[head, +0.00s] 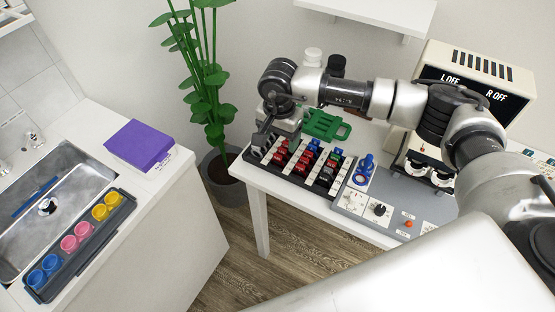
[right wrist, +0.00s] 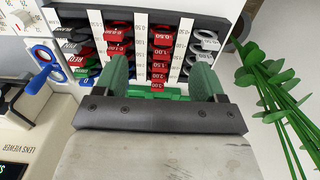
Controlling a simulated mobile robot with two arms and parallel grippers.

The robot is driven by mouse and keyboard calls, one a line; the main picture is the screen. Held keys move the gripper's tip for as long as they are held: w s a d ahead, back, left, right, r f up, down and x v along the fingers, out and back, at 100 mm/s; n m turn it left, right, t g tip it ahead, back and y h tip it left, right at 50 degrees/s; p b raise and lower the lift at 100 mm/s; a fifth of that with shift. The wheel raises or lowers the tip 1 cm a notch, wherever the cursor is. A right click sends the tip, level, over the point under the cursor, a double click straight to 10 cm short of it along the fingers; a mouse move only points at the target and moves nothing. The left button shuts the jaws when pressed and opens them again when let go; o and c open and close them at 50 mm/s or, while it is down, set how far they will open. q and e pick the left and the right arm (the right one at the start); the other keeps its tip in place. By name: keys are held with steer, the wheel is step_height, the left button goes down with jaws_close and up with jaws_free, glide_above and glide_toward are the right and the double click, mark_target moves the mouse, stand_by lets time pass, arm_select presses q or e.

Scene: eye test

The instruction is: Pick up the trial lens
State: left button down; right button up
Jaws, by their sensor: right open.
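Several trial lenses with red, black, blue and grey rims stand in rows in a lens case (head: 297,180) on the white table. Red lenses (right wrist: 158,67) with printed powers fill the middle column in the right wrist view, and grey ones (right wrist: 207,42) fill the column to the right. I cannot tell which lens the task means. My right gripper (head: 266,134) is over the left end of the case in the head view. My left gripper is out of view.
A green holder (head: 325,125) lies behind the case. A blue-handled item (head: 364,168) and a control panel (head: 415,190) are to its right. A tall plant (head: 212,105) stands to the left. A purple box (head: 139,144) and a tray of colored cups (head: 128,204) are on the sink counter.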

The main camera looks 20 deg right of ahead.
mark_target(277, 155)
step_height(277, 155, down, 3)
steer(key=shift+a+f, duration=0.1)
step_height(277, 155, down, 4)
steer(key=shift+a+f+p, duration=0.1)
steer(key=shift+a+p, duration=0.05)
steer(key=shift+p, duration=0.85)
steer(key=shift+w+f, duration=0.1)
steer(key=shift+f, duration=0.45)
steer(key=c, duration=1)
